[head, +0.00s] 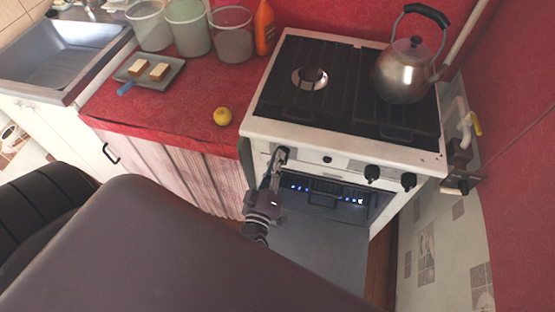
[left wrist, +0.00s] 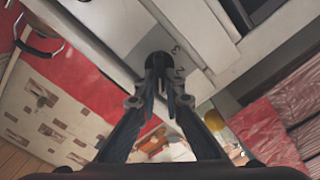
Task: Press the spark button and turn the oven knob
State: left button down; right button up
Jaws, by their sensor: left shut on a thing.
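The white stove (head: 342,145) stands right of the red counter. Its front panel carries a black knob (head: 282,151) at the left end, a small dark button (head: 327,159) right of it, and two more black knobs (head: 372,173) (head: 408,181) farther right. My left gripper (head: 276,166) is at the leftmost knob, shut on it. In the left wrist view the fingers (left wrist: 166,72) close around the black knob (left wrist: 159,60), partly hiding it. I cannot read which knob or button serves the oven. My right gripper is not in view.
A metal kettle (head: 405,72) stands on the right rear of the grates. The counter (head: 180,105) holds a grey tray (head: 150,81), several containers, an orange bottle (head: 264,27) and a lemon (head: 222,116). A pipe with a yellow valve (head: 475,124) is right of the stove.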

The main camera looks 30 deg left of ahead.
pick_arm(q)
jog(key=shift+f+n+b, duration=0.25)
jog(key=shift+n+b, duration=0.6)
jog(key=shift+n, duration=1.5)
jog(key=shift+f+n+b, duration=0.2)
jog(key=shift+n+b, duration=0.7)
jog(key=shift+n, duration=1.4)
jog(key=shift+f+n+b, duration=0.25)
jog(key=shift+n+b, duration=0.6)
jog(key=shift+n, duration=1.5)
jog(key=c, duration=2)
grip_release()
jog(key=shift+c, duration=0.2)
jog(key=v, duration=1.2)
jog(key=shift+s, duration=0.1)
